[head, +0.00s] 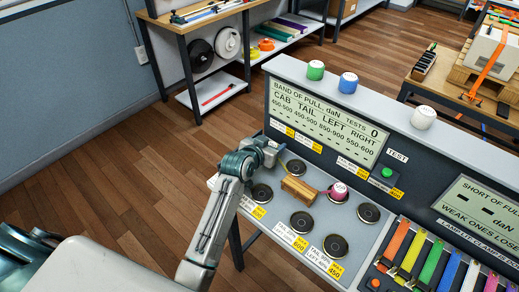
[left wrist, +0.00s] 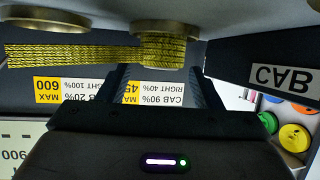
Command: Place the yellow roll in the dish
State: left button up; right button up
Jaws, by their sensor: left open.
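In the left wrist view the roll (left wrist: 163,50) is yellow and woven, with a flat tail running left. It overlaps a gold-rimmed dish (left wrist: 160,27); whether it rests in it I cannot tell. A dark round dish (head: 262,193) lies left of the roll. My right gripper is out of view.
A pink roll (head: 338,191) sits in a dish right of the yellow one. More dishes, such as this one (head: 301,222), are close by. The upright display panel (head: 325,120) rises behind. Coloured straps (head: 430,262) lie at the right front.

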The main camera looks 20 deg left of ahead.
pick_arm(q)
jog(key=b+v, duration=0.1)
jog(key=v, duration=1)
jog(key=shift+r, duration=0.35)
